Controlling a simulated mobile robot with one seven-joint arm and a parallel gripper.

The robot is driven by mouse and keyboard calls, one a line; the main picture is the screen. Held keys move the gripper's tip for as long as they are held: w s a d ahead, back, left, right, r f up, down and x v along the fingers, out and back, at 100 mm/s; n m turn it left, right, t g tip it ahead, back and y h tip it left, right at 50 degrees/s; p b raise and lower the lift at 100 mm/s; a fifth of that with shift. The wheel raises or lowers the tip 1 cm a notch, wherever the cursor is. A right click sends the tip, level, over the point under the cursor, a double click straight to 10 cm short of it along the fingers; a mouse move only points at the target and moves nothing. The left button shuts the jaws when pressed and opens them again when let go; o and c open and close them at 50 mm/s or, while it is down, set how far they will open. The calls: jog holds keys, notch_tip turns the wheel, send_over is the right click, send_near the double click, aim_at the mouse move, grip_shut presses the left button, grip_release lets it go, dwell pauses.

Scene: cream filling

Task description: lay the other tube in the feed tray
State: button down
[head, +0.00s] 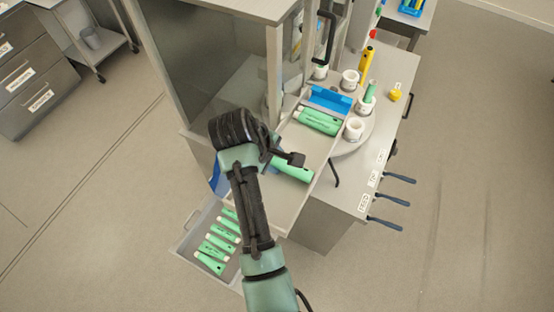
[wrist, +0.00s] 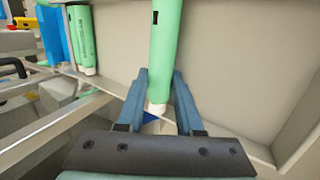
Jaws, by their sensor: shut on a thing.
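A green tube with a white end (head: 292,170) is in my gripper (head: 285,157), over or in the grey feed tray (head: 277,205). In the wrist view the tube (wrist: 164,45) runs away from me between the blue fingers of my gripper (wrist: 159,80), which are shut on its near end. I cannot tell whether it touches the tray floor. Green tubes (head: 318,121) lie at the tray's far end beside a blue block (head: 330,99). They also show at the upper left of the wrist view (wrist: 82,40). My arm hides part of the tray.
An open drawer (head: 183,246) below left holds several green tubes (head: 219,246). White cups (head: 354,129) stand right of the tray, one with a green tube (head: 370,91). Blue-handled tools (head: 385,223) stick out from the right side. A glass-walled cabinet (head: 215,60) stands behind left.

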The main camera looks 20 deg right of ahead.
jog(key=shift+s+a+f, duration=0.1)
jog(key=shift+s+f, duration=0.15)
jog(key=shift+f, duration=0.25)
jog(key=shift+s+a+f, duration=0.1)
jog(key=shift+s+f, duration=0.1)
jog(key=shift+f, duration=0.25)
jog(key=shift+c, duration=2.4)
grip_release()
jog(key=shift+d, duration=0.1)
jog(key=shift+r, duration=0.1)
jog(key=shift+w+d+r+g, duration=0.1)
jog(key=shift+w+r+g, duration=0.3)
jog(key=shift+r, duration=1.75)
jog(key=shift+w+r, duration=0.15)
jog(key=shift+r, duration=2.25)
